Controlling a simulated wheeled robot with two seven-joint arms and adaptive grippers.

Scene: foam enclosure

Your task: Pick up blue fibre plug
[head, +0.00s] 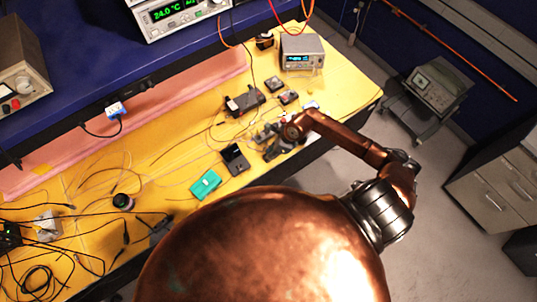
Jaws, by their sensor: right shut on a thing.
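My right arm comes in from the right, and its gripper (269,142) is low over the yellow bench (190,125), near the front edge. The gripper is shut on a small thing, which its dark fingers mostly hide. I cannot make out that thing's colour or shape, nor tell whether it is clear of the bench. I cannot pick out a blue fibre plug for certain anywhere. My left gripper is not in view.
A black box (235,158) and a green case (205,184) lie left of the gripper. Behind it are a black device (245,102) and a grey meter (302,52). Thin fibres and black cables (45,270) spread over the left of the bench. A cart (436,88) stands right.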

